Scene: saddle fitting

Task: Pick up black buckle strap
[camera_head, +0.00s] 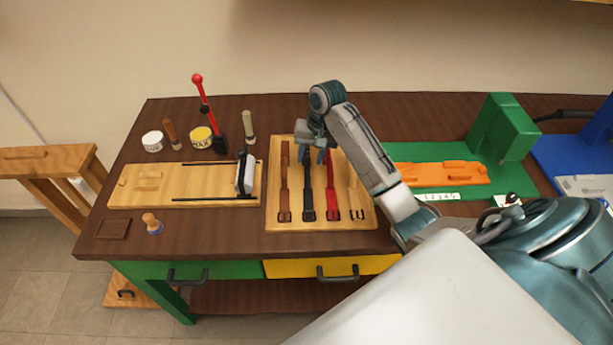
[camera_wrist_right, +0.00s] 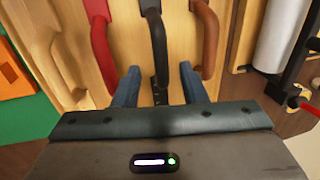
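The black buckle strap (camera_head: 307,193) lies on a light wooden board (camera_head: 285,230), between a brown strap (camera_head: 285,185) and a red strap (camera_head: 332,195). My right gripper (camera_head: 316,155) is over the far end of the black strap in the head view, hiding that end. In the right wrist view my right gripper (camera_wrist_right: 158,85) is open, its two blue fingers apart. The black strap (camera_wrist_right: 155,35) runs between the fingers, with the red strap (camera_wrist_right: 97,40) and brown strap (camera_wrist_right: 207,40) outside them. I cannot tell the gripper's exact height. My left gripper is not in view.
A tan strap (camera_head: 355,197) lies right of the red one. A wooden jig (camera_head: 150,185) with a roller (camera_head: 245,173) is to the left. A green stand (camera_head: 500,130) and orange piece (camera_head: 440,173) are to the right. Tins and tools stand at the back left.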

